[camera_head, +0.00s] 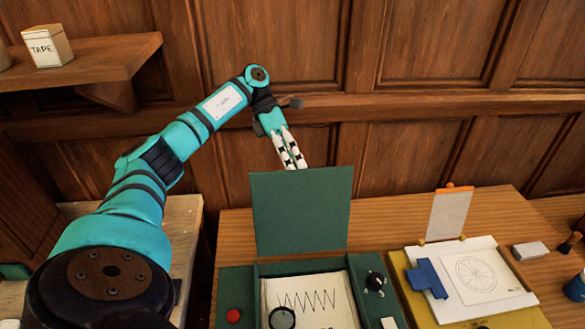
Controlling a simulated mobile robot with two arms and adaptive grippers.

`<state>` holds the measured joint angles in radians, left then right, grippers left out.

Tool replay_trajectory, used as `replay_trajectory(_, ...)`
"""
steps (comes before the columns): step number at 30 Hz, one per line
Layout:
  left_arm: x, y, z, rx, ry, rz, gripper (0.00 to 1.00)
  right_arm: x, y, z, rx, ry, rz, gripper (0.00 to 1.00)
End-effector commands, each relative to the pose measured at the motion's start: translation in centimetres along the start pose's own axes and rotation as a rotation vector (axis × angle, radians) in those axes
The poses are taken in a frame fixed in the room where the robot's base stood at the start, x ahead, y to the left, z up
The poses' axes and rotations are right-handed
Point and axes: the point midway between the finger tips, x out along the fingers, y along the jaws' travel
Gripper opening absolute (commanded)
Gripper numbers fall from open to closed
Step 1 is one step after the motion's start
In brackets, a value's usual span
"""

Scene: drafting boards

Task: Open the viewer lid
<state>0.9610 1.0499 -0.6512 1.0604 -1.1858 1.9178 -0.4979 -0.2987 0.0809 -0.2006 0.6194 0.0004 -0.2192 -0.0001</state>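The viewer (236,283) is a dark green box at the bottom centre. Its green lid (300,211) stands raised at the back edge, roughly upright, so the inside is exposed. A white sheet with a zigzag line (308,300) shows inside, with a round lens (282,318) over its lower left. My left gripper (295,166) is just above the lid's top edge in the picture, pointing down, its white fingers close together with nothing seen between them. Whether its tips touch the lid cannot be told. My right gripper is not in view.
A red button (233,315) and a black knob (374,282) flank the sheet. Right of the viewer is a yellow board (412,292) with a wheel drawing (476,274) and a blue clip (428,277). A wall shelf (92,62) holds a TAPE box (47,46). Wood panelling stands behind.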

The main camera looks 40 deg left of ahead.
Motion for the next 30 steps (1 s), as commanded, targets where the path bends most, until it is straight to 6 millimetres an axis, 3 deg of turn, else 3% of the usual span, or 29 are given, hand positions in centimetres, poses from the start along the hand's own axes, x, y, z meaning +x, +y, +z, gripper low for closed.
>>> replay_trajectory(6, -3.1, -3.0, 1.4, 0.003, -0.001, 0.001, 0.34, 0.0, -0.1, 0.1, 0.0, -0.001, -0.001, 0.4)
replay_trajectory(12, -5.0, -4.8, 2.2, 0.0, 0.003, 0.001, 0.34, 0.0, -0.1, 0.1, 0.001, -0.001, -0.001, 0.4)
replay_trajectory(30, -5.5, -5.4, 2.4, -0.003, 0.004, -0.002, 0.34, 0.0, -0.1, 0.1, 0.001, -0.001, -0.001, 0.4)
